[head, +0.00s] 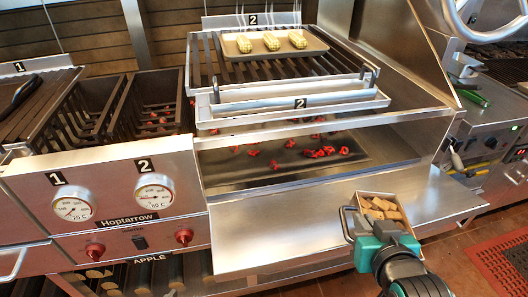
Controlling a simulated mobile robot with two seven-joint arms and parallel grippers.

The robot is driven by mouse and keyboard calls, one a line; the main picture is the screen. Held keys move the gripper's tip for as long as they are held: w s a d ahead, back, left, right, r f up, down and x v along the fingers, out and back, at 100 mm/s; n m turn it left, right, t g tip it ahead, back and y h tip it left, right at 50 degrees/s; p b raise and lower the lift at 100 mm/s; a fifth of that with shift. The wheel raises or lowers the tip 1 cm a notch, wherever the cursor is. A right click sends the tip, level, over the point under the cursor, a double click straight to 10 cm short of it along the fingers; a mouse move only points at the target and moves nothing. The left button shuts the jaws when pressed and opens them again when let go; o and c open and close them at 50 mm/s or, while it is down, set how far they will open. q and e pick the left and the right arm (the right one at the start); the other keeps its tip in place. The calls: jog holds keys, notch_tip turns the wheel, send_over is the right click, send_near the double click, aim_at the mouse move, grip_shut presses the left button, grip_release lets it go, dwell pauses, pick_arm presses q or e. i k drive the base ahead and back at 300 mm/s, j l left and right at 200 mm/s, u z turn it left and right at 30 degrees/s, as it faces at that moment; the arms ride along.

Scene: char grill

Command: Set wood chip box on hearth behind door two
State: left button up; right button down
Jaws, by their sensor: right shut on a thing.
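The wood chip box (389,227) is a small open metal box filled with tan wood chips (380,207). It is at the lower right of the head view, in front of the grill's steel front. My right gripper (359,229), teal and dark, is shut on the box at its near left side; its fingertips are partly hidden. My left gripper is not in view.
A tray (275,43) with corn cobs lies on the upper grate. A steel ledge (300,219) runs between the box and the hearth. Gauges and red knobs (95,250) are at the left. A red mat (500,262) lies on the floor at right.

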aim_at(283, 160)
jog(key=l+u, duration=0.25)
jog(key=u, duration=0.15)
jog(key=i+l+u, duration=0.1)
jog(key=l+u, duration=0.15)
jog(key=u, duration=0.15)
jog(key=l+u, duration=0.7)
jog(key=i+l, duration=0.05)
jog(key=l, duration=0.05)
